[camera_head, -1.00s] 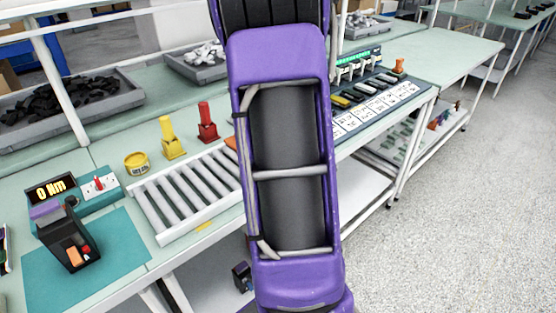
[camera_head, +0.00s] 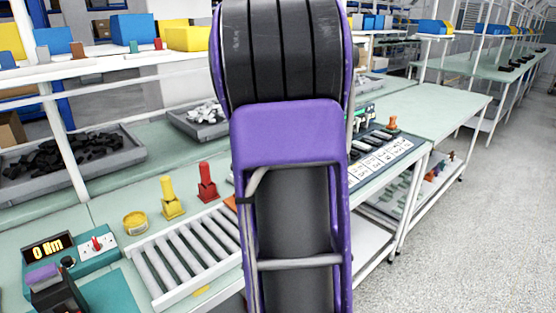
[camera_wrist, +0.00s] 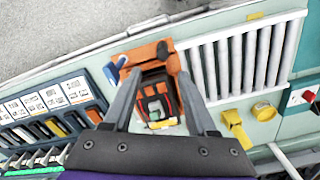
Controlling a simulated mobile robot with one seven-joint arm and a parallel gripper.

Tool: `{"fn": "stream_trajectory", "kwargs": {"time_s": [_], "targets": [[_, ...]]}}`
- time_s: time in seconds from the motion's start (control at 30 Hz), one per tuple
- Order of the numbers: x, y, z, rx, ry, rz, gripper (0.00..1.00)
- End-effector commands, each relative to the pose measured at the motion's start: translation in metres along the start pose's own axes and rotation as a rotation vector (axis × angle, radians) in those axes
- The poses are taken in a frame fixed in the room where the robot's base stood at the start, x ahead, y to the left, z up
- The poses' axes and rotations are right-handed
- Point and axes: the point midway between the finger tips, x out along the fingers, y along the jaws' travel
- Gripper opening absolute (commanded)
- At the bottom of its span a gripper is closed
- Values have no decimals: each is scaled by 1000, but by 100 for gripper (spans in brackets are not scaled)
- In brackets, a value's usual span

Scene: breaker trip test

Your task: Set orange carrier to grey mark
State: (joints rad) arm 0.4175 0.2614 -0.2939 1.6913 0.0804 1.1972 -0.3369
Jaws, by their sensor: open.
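The orange carrier (camera_wrist: 146,54) lies on the bench beside the roller track in the wrist view, with a black-and-orange block (camera_wrist: 155,100) in or against it. A blue knob sits at its left end. My gripper (camera_wrist: 153,72) is open, its two fingers either side of the block and over the carrier; I cannot tell whether they touch. In the head view my arm hides most of this spot, and only an orange corner (camera_head: 231,203) shows at the arm's left edge. I cannot make out a grey mark in either view.
The roller track (camera_head: 190,255) has a yellow mark on its front edge. Yellow (camera_head: 171,198) and red (camera_head: 207,182) stands and a yellow pot (camera_head: 135,223) are behind it. A panel with cards and several modules (camera_head: 375,155) lies right. The far-right bench (camera_head: 430,105) is clear.

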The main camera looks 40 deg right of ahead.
Motion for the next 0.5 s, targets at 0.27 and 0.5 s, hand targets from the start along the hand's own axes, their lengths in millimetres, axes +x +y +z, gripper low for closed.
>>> {"fn": "stream_trajectory", "kwargs": {"time_s": [0.27,0.5], "targets": [[-40,0,0,0,0,1,58],[-44,0,0,0,-1,1,58]]}}
